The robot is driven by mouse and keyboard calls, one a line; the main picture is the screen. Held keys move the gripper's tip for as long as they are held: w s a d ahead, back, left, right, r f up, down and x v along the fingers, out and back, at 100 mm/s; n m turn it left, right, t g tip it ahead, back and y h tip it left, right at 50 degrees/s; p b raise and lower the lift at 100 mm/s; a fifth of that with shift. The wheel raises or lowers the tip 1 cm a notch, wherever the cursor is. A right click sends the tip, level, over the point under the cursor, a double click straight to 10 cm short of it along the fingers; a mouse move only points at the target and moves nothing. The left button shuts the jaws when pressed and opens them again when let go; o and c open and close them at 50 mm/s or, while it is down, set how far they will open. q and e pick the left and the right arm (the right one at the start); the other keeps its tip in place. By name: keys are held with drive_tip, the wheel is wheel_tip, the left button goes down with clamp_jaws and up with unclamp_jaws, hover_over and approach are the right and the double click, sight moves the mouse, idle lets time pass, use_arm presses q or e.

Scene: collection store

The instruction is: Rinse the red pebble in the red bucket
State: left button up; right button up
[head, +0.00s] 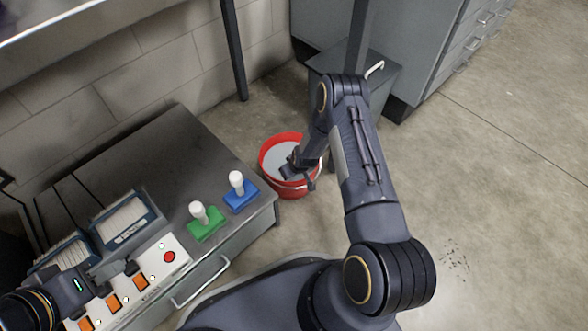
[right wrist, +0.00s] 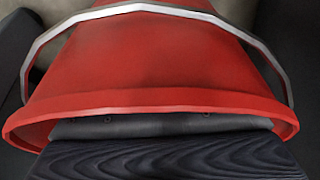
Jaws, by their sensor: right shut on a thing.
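The red bucket (head: 292,191) stands on the floor right of the low grey cabinet, with a pale grey surface inside. My right gripper (head: 298,174) is at the bucket's opening, reaching down over its right side. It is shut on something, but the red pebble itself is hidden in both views. In the right wrist view the bucket's red wall (right wrist: 160,60), rim and metal handle fill the picture behind dark gripper parts. My left gripper (head: 118,269) is over the control panel at lower left; its finger gap is unclear.
The grey cabinet top (head: 140,150) bears a green block (head: 206,224) and a blue block (head: 241,195) with white knobs, card trays (head: 125,222), and a white panel (head: 150,275) with orange switches and a red button. A grey bin (head: 350,70) stands behind the bucket. Floor at right is clear.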

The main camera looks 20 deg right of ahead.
drive_tip(key=shift+w+d+b, duration=0.15)
drive_tip(key=shift+w+d, duration=0.1)
drive_tip(key=shift+d, duration=0.4)
drive_tip(key=shift+w+d+b, duration=0.15)
drive_tip(key=shift+w+d, duration=0.05)
drive_tip(key=shift+d, duration=0.4)
drive_tip(key=shift+a, duration=0.15)
drive_tip(key=shift+s+a, duration=0.25)
drive_tip(key=shift+a, duration=0.25)
drive_tip(key=shift+r, duration=0.1)
drive_tip(key=shift+r+p, duration=2.1)
drive_tip(key=shift+r, duration=1.2)
idle(2.7)
